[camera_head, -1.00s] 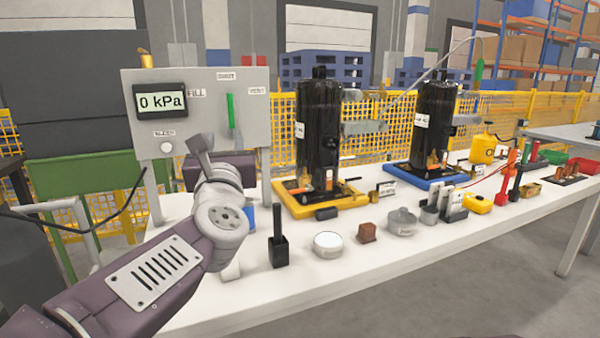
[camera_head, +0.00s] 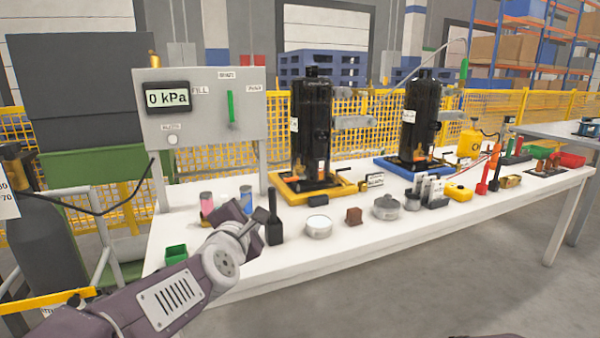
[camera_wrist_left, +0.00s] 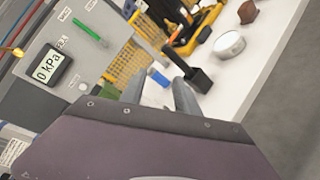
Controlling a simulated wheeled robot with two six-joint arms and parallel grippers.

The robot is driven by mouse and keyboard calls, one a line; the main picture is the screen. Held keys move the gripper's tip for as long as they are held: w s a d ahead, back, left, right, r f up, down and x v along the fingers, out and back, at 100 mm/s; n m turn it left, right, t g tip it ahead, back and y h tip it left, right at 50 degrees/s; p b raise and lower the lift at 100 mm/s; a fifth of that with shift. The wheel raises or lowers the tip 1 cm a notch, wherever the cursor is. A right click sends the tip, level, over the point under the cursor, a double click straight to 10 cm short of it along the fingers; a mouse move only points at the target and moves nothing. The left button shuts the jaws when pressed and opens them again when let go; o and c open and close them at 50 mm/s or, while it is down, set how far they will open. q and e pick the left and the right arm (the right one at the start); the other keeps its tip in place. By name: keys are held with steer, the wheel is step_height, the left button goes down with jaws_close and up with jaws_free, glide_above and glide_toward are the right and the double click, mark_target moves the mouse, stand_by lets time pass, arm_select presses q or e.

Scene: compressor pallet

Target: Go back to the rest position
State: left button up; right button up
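My left gripper (camera_head: 258,222) is low over the left end of the white table, in front of the grey gauge panel (camera_head: 205,112). In the left wrist view the two fingers of my left gripper (camera_wrist_left: 160,84) stand apart with nothing held between them. The panel reads 0 kPa, and its green lever (camera_head: 230,107) points upright in the head view. The panel also shows in the left wrist view (camera_wrist_left: 92,62). My right gripper is not in view.
A black tool (camera_head: 274,228), a round tin (camera_head: 318,227) and a brown block (camera_head: 354,216) stand close to the right of my left gripper. Two black compressors (camera_head: 311,130) (camera_head: 419,120) stand behind. The white table (camera_head: 330,262) is bare along its front edge.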

arm_select(q)
steer(key=s+a+f+m+g, duration=0.1)
steer(key=s+f+m+g, duration=0.25)
steer(key=f, duration=0.45)
steer(key=s+f+m+g, duration=0.2)
steer(key=s+f+m, duration=0.1)
steer(key=f+m, duration=0.3)
steer(key=s+a+f+m+g, duration=0.1)
steer(key=s+f+m+g, duration=0.25)
steer(key=f, duration=0.55)
steer(key=s+a+f+m+g, duration=0.2)
steer(key=s+f+m+g, duration=0.15)
steer(key=s+f, duration=0.3)
steer(key=s+a+f+m+g, duration=0.2)
steer(key=s+f+m, duration=0.3)
steer(key=s, duration=0.3)
step_height(320, 180, up, 37)
steer(key=s+m+p, duration=0.1)
steer(key=s+p, duration=0.1)
steer(key=p, duration=3.5)
steer(key=shift+a+r+m+g+y+p, duration=0.2)
steer(key=shift+a+m+g+y+p, duration=0.1)
steer(key=shift+m+g+p, duration=0.05)
